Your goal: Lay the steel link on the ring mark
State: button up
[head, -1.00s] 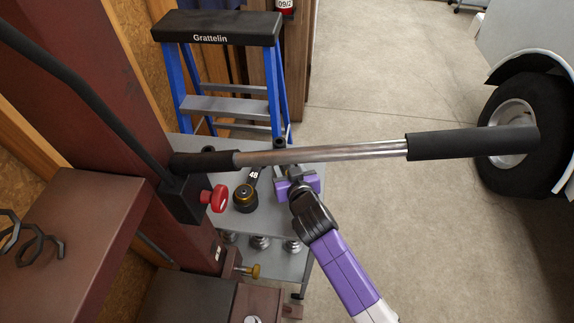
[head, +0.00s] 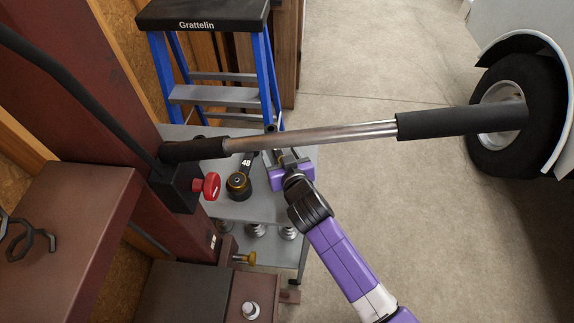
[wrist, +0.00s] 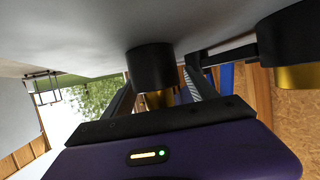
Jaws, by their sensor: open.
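My gripper (head: 279,157) is low over the grey cart top (head: 255,208), just under the long steel bar in the head view. In the wrist view my gripper (wrist: 160,95) has its jaws apart, with a black and gold cylinder (wrist: 152,68) showing between or just beyond them; I cannot tell whether they touch it. A black tool marked 48 with a round gold-rimmed head (head: 238,185) lies on the cart to the left of my gripper. I cannot make out the steel link or the ring mark for certain; the bar and my gripper hide part of the cart top.
A long bar with black grips (head: 460,120) crosses above the cart. A red knob (head: 207,186) and brown post (head: 95,90) stand left. A blue stepladder (head: 215,94) is behind, a vehicle wheel (head: 508,115) far right. Several metal pieces sit on the lower shelf. Floor at right is clear.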

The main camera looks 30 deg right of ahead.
jog(key=b+v, duration=0.1)
jog(key=v, duration=1)
jog(key=shift+s, duration=0.1)
jog(key=shift+n+y, duration=0.8)
jog(key=shift+n, duration=0.1)
jog(key=s+f, duration=0.1)
jog(key=s, duration=0.5)
jog(key=s+f, duration=0.1)
jog(key=s, duration=0.2)
jog(key=shift+s+d+f, duration=0.2)
jog(key=shift+s+f, duration=0.05)
jog(key=shift+f, duration=0.05)
jog(key=s+r, duration=0.2)
jog(key=s, duration=0.6)
jog(key=s+a+r+n+y, duration=0.1)
jog(key=s+r, duration=0.1)
jog(key=s, duration=0.6)
jog(key=shift+s+r+t, duration=0.25)
jog(key=shift+r+t, duration=0.1)
jog(key=shift+t, duration=0.05)
jog(key=shift+m+t, duration=0.3)
jog(key=s+r, duration=0.5)
jog(key=shift+s+a+r, duration=0.1)
jog(key=shift+s+r, duration=0.1)
jog(key=shift+c, duration=0.9)
jog(key=shift+s+r, duration=0.1)
jog(key=shift+r, duration=0.05)
jog(key=shift+c, duration=1.1)
